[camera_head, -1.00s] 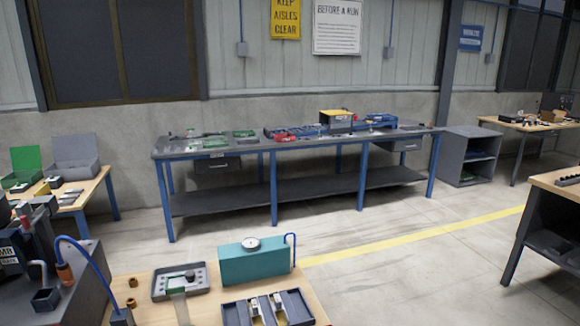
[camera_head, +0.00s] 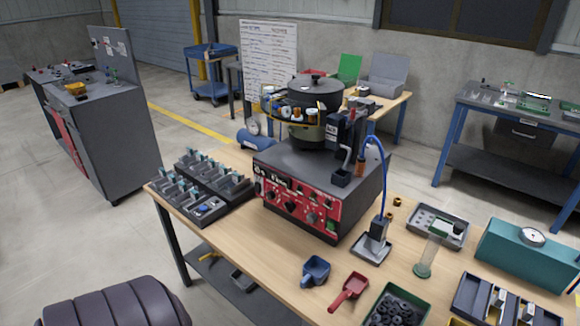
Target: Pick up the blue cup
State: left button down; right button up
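A small blue cup (camera_head: 316,271), scoop-like with a short stub at its side, stands on the wooden table (camera_head: 262,262) near the front edge, in front of the feeder machine. A red scoop (camera_head: 348,289) lies just to its right, apart from it. Nothing is touching the cup from above. Neither of my grippers shows in the head view.
A feeder machine (camera_head: 300,208) with a red panel stands behind the cup. Dark compartment trays (camera_head: 237,191) are to the left, a green bin of black rings (camera_head: 427,299) to the right. A dark ribbed rounded thing (camera_head: 110,304) is at lower left.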

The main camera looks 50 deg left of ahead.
aim_at(317, 269)
jog(key=u, duration=1.25)
